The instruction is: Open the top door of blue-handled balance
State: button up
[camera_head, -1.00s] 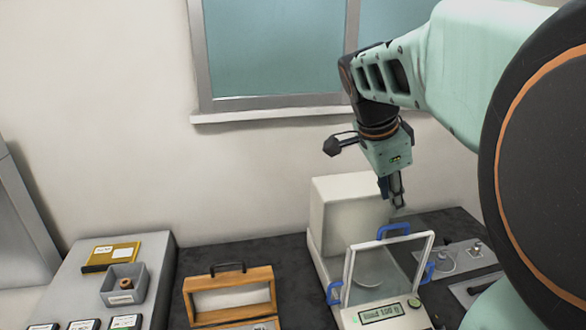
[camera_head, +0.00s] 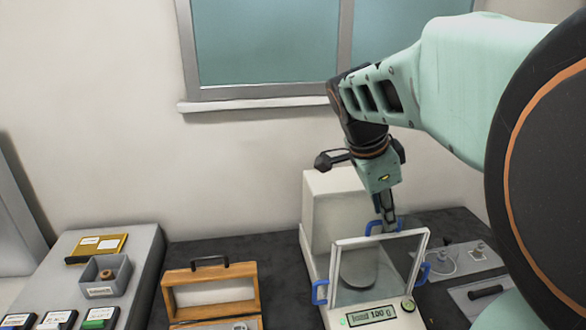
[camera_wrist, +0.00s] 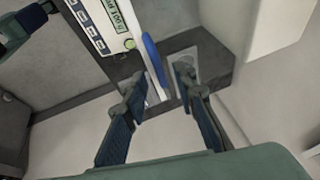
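The balance (camera_head: 318,225) has a white body, a glass draft shield (camera_head: 350,275) in front, and a lit display (camera_head: 372,313). One blue handle (camera_head: 371,228) is at the top and one is on each side, left (camera_head: 320,292) and right (camera_head: 424,273). My gripper (camera_head: 389,222) points down at the top handle and partly covers it. In the wrist view my gripper (camera_wrist: 160,78) has its fingers apart, with a blue handle (camera_wrist: 153,58) showing in line with the gap between them. Whether a finger touches it cannot be told.
A wooden case (camera_head: 256,285) with a dark handle stands left of the balance. A grey bench (camera_head: 150,240) at the far left holds a yellow box (camera_head: 97,247), a grey bin (camera_head: 105,290) and several small boxes. Plates with metal items (camera_head: 455,258) lie to the right. A wall and window are behind.

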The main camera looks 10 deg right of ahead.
jog(key=shift+d+f, duration=0.15)
jog(key=shift+f, duration=0.25)
jog(key=shift+c, duration=0.7)
grip_shut()
jog(key=shift+w, duration=0.1)
